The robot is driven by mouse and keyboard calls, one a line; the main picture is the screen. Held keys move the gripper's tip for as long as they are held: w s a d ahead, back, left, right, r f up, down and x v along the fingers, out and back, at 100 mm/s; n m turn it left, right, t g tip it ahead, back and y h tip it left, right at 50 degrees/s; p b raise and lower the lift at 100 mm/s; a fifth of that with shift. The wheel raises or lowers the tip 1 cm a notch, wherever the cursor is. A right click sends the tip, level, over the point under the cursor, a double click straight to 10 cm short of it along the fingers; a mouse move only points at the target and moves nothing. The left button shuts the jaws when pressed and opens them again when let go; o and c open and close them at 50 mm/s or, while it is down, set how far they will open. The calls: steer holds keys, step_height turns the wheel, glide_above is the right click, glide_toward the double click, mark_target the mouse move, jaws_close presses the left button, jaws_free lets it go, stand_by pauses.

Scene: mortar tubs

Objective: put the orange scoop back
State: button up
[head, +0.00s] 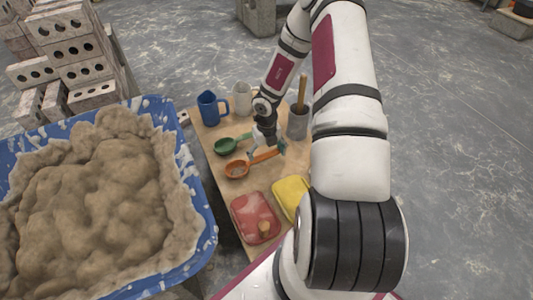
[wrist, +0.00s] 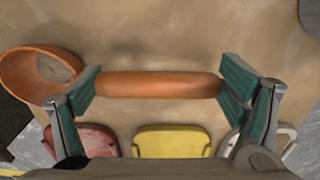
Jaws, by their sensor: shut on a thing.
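The orange scoop (head: 236,169) is over the left part of the wooden board (head: 222,195), its bowl toward the mortar tub and its handle (wrist: 158,85) between my fingers. My gripper (head: 267,150) points down and is shut on the orange scoop, with one finger near each end of the handle in the wrist view (wrist: 160,90). The scoop's bowl (wrist: 40,72) sticks out beyond the left finger there. I cannot tell whether the scoop touches the board. A green scoop (head: 226,146) lies just behind it.
A blue jug (head: 208,108), a pale jug (head: 242,99) and a grey pot (head: 298,124) with a wooden handle stand at the board's back. Red (head: 255,217) and yellow (head: 290,193) lidded boxes sit in front. A blue tub (head: 205,222) of mortar is at left.

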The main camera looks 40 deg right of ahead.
steer(key=shift+f, duration=0.1)
steer(key=o, duration=1.8)
steer(key=shift+c, duration=0.2)
step_height(320, 180, up, 12)
steer(key=shift+w, duration=0.1)
